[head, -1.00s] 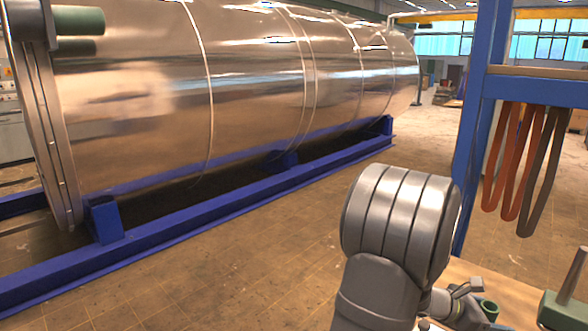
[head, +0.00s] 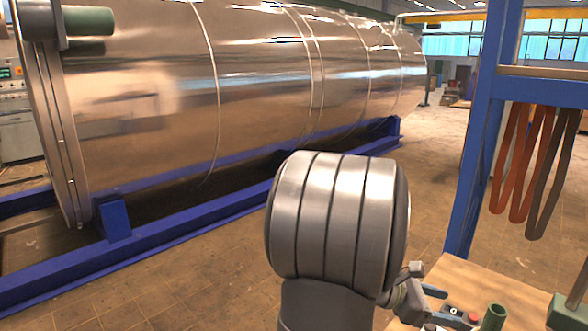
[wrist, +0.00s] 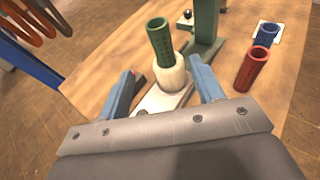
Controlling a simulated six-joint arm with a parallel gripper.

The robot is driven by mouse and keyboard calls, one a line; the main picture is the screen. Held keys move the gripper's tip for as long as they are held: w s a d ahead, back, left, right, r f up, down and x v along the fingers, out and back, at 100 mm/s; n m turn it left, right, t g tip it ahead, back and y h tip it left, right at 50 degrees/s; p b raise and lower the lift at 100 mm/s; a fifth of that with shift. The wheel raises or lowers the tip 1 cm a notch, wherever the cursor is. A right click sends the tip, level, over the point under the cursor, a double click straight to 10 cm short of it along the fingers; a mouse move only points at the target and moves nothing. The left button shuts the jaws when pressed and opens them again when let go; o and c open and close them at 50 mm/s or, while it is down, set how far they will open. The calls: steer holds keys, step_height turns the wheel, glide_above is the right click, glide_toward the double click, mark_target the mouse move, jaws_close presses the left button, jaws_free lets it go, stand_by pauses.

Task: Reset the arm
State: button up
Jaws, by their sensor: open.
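My gripper (wrist: 160,70) is open, with its two blue fingers spread apart and nothing gripped between them. In the wrist view, a green perforated tube (wrist: 160,42) stands in a round white holder (wrist: 172,76) on a pale plate. Tube and holder show between the fingers, apparently beyond the tips. In the head view, my gripper (head: 440,304) shows at the lower right, partly hidden behind my grey arm link. A green tube (head: 494,317) stands to its right, apart from the fingers.
The wooden tabletop (wrist: 285,88) also holds a red tube (wrist: 252,68), a blue tube (wrist: 268,34) and a green stand (wrist: 205,25). A blue frame (head: 476,150) with hanging straps (head: 520,165) rises behind the table. A large metal chamber (head: 150,110) lies on blue rails at left.

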mark_target(501, 319)
steer(key=x, duration=1.5)
steer(key=shift+s+d+f, duration=0.15)
steer(key=shift+d+f, duration=0.1)
steer(key=shift+d, duration=0.05)
steer(key=r, duration=1)
steer(key=shift+a+r, duration=0.1)
steer(key=shift+a, duration=0.1)
step_height(501, 319, down, 10)
steer(key=shift+r, duration=0.2)
steer(key=v, duration=1.1)
steer(key=shift+d+f, duration=0.15)
